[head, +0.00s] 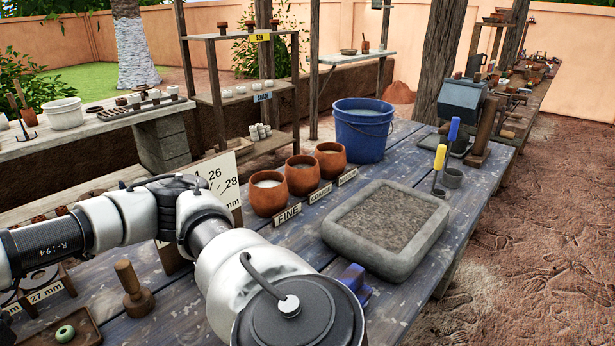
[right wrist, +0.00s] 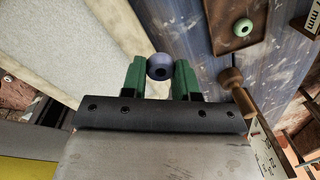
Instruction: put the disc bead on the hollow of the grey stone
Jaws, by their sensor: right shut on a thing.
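In the right wrist view my right gripper (right wrist: 159,72) is shut on a blue-grey bead (right wrist: 158,66) with a dark hole, the disc bead, held between its green fingers. In the head view a jointed white-and-black arm, marked R:94, crosses from the left. Its rounded end hides the gripper and the bead. The grey stone (head: 338,239) is a rectangular block on the table, right of the arm's end. Its shallow hollow (head: 385,218) has a rough, gritty floor. My left gripper is not seen.
A green bead (head: 65,333) lies in a small wooden tray at lower left, near a wooden stamp (head: 134,293). Clay pots (head: 268,196) and a blue bucket (head: 362,135) stand behind the stone. A blue piece (head: 354,279) shows beside the arm's end.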

